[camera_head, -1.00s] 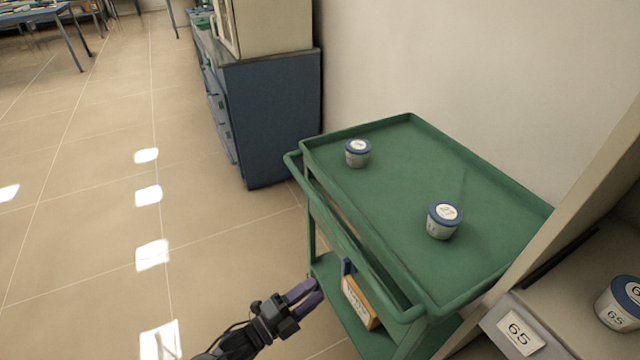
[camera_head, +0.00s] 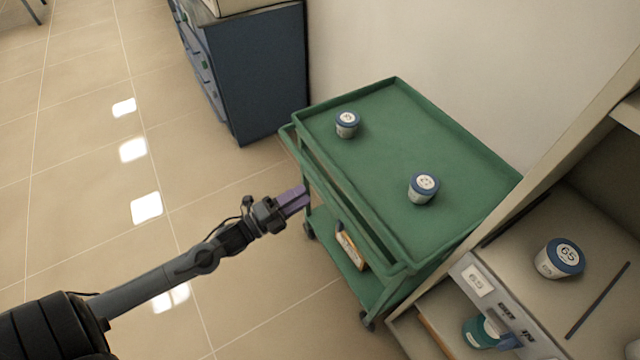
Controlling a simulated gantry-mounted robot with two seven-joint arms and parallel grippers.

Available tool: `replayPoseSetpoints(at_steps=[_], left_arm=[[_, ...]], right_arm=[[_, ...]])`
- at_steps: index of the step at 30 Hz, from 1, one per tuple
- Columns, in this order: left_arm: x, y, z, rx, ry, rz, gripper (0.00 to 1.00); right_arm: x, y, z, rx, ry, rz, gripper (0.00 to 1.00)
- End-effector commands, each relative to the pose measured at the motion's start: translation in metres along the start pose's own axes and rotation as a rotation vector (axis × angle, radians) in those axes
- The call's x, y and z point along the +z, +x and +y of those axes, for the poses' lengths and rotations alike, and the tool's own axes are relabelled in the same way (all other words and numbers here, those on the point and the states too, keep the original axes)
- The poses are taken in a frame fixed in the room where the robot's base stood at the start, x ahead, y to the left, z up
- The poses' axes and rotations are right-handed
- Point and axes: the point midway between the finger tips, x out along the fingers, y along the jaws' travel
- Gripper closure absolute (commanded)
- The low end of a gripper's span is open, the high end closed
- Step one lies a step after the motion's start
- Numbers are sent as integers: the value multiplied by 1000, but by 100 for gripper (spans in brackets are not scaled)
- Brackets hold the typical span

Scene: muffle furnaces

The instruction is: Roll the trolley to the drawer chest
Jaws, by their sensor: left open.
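The green trolley (camera_head: 455,165) stands against the wall in the right half of the view. Two lidded jars, one at the back left (camera_head: 347,124) and one nearer the middle (camera_head: 423,188), stand on its top tray. Its push handle (camera_head: 300,160) runs along the left side. The blue drawer chest (camera_head: 265,75) stands beyond the trolley's far left corner, with a narrow gap of floor between them. My left gripper (camera_head: 296,199) is open, with purple fingers pointing at the trolley's left side close to the handle. Contact cannot be told. My right gripper is not in view.
A boxed item (camera_head: 351,250) lies on the trolley's lower shelf. The tiled floor (camera_head: 85,200) to the left is clear.

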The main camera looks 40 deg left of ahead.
Motion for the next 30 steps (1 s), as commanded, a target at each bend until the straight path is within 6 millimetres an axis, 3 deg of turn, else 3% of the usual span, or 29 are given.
replayPoseSetpoints(at_steps=[6,12,26,30], left_arm=[[0,36,1,-4,0,0,56],[0,58,1,-2,-1,0,56],[0,67,0,0,0,-1,56],[0,67,0,0,0,-1,74]], right_arm=[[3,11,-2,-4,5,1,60],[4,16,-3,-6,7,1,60],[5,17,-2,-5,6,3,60],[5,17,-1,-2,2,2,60]])
